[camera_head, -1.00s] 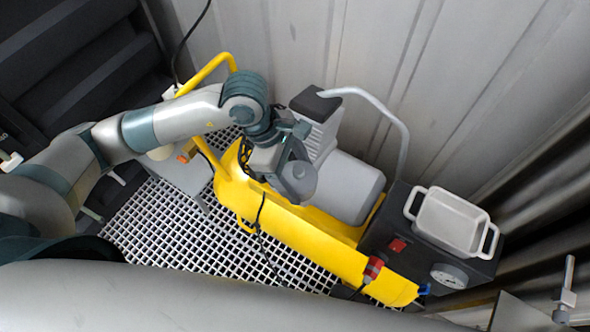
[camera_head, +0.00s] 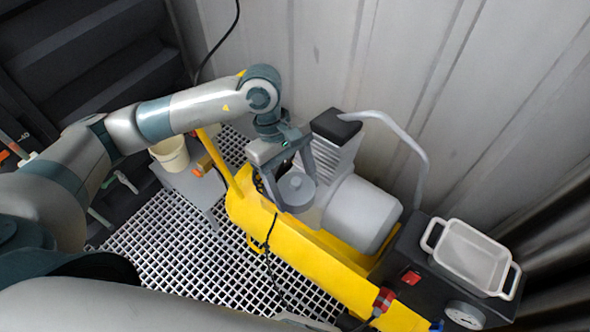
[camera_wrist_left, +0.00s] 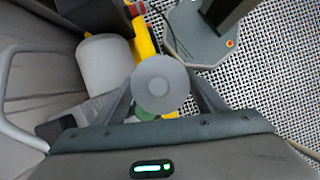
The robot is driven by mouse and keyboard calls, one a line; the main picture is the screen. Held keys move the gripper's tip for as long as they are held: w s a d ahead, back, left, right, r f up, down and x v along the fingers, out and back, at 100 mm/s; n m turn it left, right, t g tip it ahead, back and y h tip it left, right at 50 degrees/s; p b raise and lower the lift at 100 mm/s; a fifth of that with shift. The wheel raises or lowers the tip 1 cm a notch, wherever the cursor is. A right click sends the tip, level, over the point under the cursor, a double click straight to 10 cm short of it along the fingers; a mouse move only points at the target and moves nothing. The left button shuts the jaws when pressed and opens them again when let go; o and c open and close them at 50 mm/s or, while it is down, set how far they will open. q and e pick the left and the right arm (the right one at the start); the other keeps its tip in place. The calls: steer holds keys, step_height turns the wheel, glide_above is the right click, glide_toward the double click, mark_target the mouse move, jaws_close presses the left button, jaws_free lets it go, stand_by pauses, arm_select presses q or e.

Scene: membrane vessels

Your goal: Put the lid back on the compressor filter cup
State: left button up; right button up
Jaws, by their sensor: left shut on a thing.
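The lid, a grey round disc with a small central knob (camera_head: 297,186), is between the fingers of my left gripper (camera_head: 294,192). The gripper is shut on it, above the left part of the yellow compressor (camera_head: 313,243). In the left wrist view the lid (camera_wrist_left: 160,84) faces the camera between both fingers (camera_wrist_left: 161,92). I cannot make out the filter cup; the lid and fingers cover the area beneath, where only a bit of green shows. I cannot tell the gap under the lid. My right gripper is not in view.
The compressor's grey motor (camera_head: 362,213) and curved grey handle (camera_head: 415,150) are right of the gripper. A white two-handled tray (camera_head: 472,256) sits on the black box. A cream bucket (camera_head: 170,154) stands on a grey stand at left. A corrugated wall closes the back.

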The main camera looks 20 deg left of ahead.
arm_select(q)
steer(key=w+a+r+m+g+y+b, duration=0.2)
steer(key=a+r+m+y+b, duration=0.2)
steer(key=a+m, duration=0.5)
steer(key=shift+w+r+m, duration=0.15)
steer(key=shift+w+m, duration=0.15)
steer(key=shift+m, duration=1)
